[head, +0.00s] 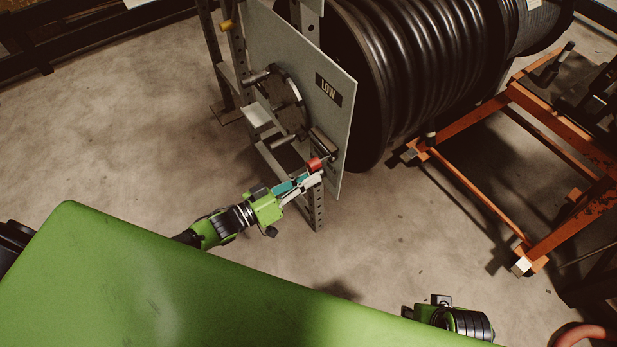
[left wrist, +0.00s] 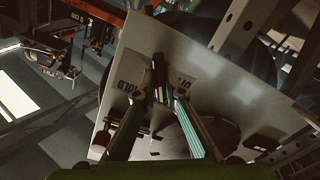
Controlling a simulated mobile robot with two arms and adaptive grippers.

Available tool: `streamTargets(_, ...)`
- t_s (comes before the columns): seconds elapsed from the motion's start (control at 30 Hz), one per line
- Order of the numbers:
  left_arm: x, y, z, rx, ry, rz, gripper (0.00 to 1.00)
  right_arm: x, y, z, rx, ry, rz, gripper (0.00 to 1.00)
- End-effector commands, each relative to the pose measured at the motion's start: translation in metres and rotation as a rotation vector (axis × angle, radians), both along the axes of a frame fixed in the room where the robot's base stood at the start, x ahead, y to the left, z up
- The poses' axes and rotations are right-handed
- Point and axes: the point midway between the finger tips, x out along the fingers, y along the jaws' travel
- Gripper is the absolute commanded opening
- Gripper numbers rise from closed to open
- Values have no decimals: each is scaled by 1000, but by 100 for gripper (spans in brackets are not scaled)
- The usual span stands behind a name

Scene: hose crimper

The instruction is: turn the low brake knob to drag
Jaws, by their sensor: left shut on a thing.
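The low brake panel (head: 335,120) is a pale upright plate with a black LOW label, in front of the hose reel. My left gripper (head: 318,174) is at the panel's lower edge, beside a red cap (head: 315,164). In the left wrist view, its two fingers (left wrist: 162,92) are shut on a small black knob (left wrist: 160,72) that stands out from the plate. A label reading HOLD (left wrist: 127,88) is left of the knob; a second label (left wrist: 183,82) is partly hidden by a finger. The knob is hidden in the head view. My right gripper is not in view.
A large reel of black hose (head: 415,65) stands behind. An orange frame (head: 500,180) is at right. The floor at left is clear.

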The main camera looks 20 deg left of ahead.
Motion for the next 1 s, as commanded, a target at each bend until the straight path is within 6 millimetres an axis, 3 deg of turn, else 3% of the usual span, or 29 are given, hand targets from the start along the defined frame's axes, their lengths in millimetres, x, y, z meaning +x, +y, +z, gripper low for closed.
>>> streamTargets(0.27,0,0,-1,1,1,0,0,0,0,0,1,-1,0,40)
streamTargets(0.3,0,0,-1,2,0,0,15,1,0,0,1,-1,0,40)
streamTargets(0.37,0,1,-1,2,0,0,27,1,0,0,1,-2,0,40)
streamTargets(0.77,-4,3,-1,2,1,0,27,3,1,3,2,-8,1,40)
streamTargets(1.0,-36,28,-2,4,4,-1,27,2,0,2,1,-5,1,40)
